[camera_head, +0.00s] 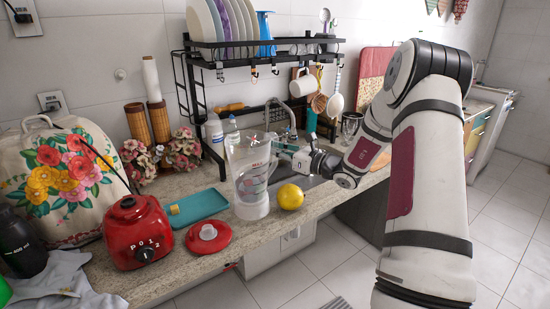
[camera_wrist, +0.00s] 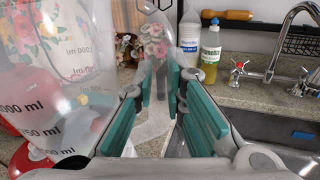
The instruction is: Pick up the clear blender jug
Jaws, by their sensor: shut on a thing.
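The clear blender jug (camera_head: 252,187) is upright over the counter near its front edge. I cannot tell whether its base touches the counter. It fills the left side of the wrist view (camera_wrist: 60,105), with dark millilitre marks on its wall. My gripper (camera_head: 282,150) reaches in from the right at the jug's upper part. In the wrist view its teal fingers (camera_wrist: 160,95) are on either side of a clear part beside the jug's body, seemingly the handle, and are shut on it. The see-through material makes the exact contact hard to see.
A yellow lemon (camera_head: 290,196) lies just right of the jug. A red lid (camera_head: 208,237), a red blender base (camera_head: 137,230) and a teal tray (camera_head: 196,208) are to the left. The oversink rack (camera_head: 262,58) and bottles (camera_head: 214,134) stand behind.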

